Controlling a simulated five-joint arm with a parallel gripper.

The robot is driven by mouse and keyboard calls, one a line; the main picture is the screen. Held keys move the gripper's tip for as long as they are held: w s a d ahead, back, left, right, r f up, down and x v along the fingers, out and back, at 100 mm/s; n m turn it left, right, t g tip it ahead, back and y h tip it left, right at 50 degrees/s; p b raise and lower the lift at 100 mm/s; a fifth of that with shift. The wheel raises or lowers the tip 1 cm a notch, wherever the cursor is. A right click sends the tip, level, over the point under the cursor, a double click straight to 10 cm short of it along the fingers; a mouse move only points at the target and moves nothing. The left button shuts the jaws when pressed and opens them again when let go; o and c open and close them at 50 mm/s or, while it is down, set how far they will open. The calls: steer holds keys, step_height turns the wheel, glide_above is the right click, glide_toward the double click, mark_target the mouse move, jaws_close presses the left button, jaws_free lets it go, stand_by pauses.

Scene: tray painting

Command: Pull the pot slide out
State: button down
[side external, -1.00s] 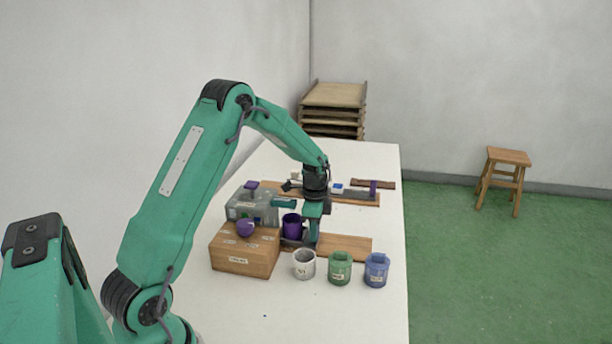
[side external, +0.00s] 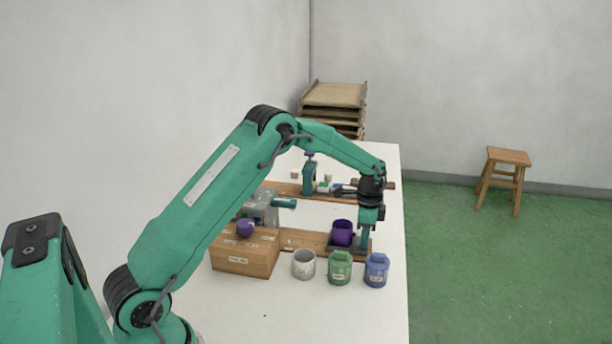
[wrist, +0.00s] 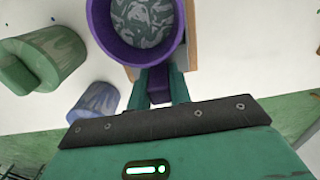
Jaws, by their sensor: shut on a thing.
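The purple pot (side external: 342,231) sits upright on the dark carriage of the slide, near the right end of the wooden rail (side external: 302,239). In the wrist view the pot (wrist: 95,22) is seen from above, with grey streaked contents. My gripper (side external: 366,243) is just right of the pot, pointing down at the carriage. In the wrist view its teal fingers (wrist: 160,84) are shut on a purple handle (wrist: 159,94) beside the pot. The carriage is partly hidden by the pot and my gripper.
A wooden box (side external: 240,256) with a purple knob is at left. Another rail (side external: 284,187) with a teal post (side external: 310,178) lies behind. The table's right edge is close.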

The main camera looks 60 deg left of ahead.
steer(key=shift+w+d+r, duration=0.1)
steer(key=shift+w+d, duration=0.15)
steer(key=c, duration=1.3)
jaws_free()
steer(key=shift+s, duration=0.1)
steer(key=shift+a+r, duration=0.1)
steer(key=shift+r, duration=0.1)
step_height(320, 180, up, 7)
steer(key=shift+r, duration=0.15)
